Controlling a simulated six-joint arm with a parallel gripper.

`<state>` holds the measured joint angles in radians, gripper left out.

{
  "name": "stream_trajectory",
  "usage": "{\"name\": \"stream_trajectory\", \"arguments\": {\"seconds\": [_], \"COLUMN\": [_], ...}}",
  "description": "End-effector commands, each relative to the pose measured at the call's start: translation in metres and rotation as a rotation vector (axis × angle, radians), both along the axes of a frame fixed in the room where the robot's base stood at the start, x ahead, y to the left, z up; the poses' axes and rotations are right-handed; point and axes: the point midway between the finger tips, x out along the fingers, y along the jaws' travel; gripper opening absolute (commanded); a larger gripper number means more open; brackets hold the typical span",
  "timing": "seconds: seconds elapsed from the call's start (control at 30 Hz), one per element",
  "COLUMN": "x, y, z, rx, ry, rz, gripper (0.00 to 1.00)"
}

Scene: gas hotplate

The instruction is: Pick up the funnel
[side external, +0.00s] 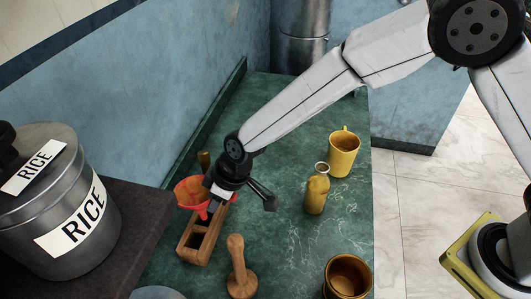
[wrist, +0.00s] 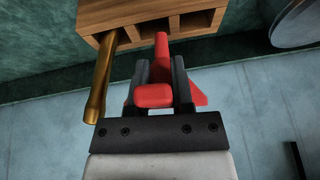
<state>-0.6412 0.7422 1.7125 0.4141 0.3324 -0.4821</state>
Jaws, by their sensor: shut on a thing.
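The red funnel (side external: 189,191) is at the far left end of the counter, wide mouth up and spout down over the wooden holder (side external: 187,252). My gripper (side external: 213,201) is shut on the funnel. In the wrist view, the two dark fingers of my gripper (wrist: 159,68) lie on either side of the red funnel (wrist: 154,96). Its spout points toward a compartment of the wooden holder (wrist: 150,12). I cannot tell whether the spout tip is inside the compartment or just above it. Part of the funnel is hidden by my gripper.
A brass-coloured handle (wrist: 102,80) stands in the holder beside the funnel. A wooden pestle-like tool (side external: 238,270), a yellow bottle (side external: 317,192), a yellow mug (side external: 343,155) and a brown-yellow cup (side external: 347,278) stand nearby. A rice canister (side external: 62,215) is at left. The green counter (side external: 280,225) is clear mid-way.

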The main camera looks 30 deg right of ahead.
Motion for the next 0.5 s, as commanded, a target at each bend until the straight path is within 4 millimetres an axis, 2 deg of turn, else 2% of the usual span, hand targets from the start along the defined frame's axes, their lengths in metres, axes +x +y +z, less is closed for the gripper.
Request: {"name": "stream_trajectory", "arguments": {"seconds": [0.03,0.2,0.5], "x": [0.001,0.000,0.000], "y": [0.000,0.000,0.000], "z": [0.009,0.029,0.042], "rx": [0.002,0.002,0.000], "ry": [-0.004,-0.002,0.000], "rz": [0.000,0.000,0.000], "gripper": [0.00,0.00,0.00]}}
